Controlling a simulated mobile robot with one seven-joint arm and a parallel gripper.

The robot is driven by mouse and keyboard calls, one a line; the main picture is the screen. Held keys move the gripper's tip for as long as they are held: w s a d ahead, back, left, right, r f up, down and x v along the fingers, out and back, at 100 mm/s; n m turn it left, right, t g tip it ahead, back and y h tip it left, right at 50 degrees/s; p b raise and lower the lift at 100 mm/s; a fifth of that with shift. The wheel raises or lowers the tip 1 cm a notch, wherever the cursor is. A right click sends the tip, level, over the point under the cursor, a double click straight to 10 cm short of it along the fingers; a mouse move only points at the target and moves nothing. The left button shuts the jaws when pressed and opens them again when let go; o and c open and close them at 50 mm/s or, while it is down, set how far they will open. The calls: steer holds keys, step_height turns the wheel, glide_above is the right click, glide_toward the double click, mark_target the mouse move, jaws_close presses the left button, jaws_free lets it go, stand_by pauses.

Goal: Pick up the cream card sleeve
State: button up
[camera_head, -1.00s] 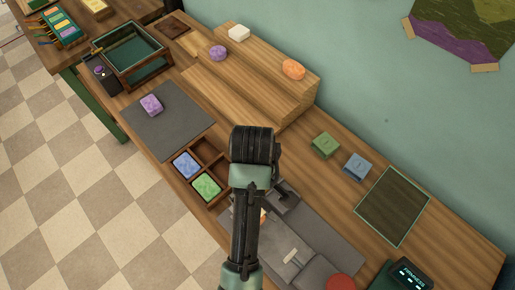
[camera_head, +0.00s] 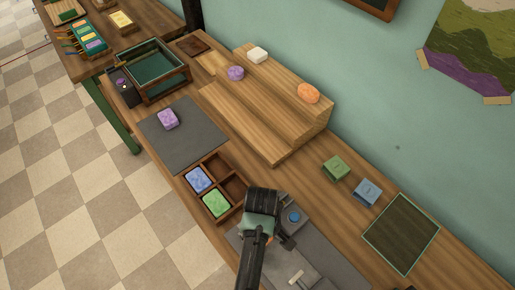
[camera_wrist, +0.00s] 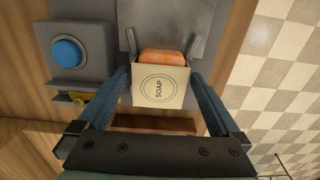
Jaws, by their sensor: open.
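The cream card sleeve (camera_wrist: 158,88), with a round SOAP mark, shows in the wrist view with an orange soap (camera_wrist: 161,57) protruding from its far end. My gripper (camera_wrist: 162,76) is open, with one finger on either side of the sleeve. Small gaps seem to separate the fingers from its sides; contact cannot be made out. In the head view my arm and wrist hide most of the sleeve.
A blue button (camera_head: 294,217) on a grey block stands beside the sleeve. The divided wooden tray (camera_head: 232,188) holds blue and green soaps. A stepped wooden stand (camera_head: 250,115) is behind. A dark framed panel (camera_head: 401,234) lies right, near green and blue boxes.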

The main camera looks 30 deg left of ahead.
steer(key=c, duration=1.1)
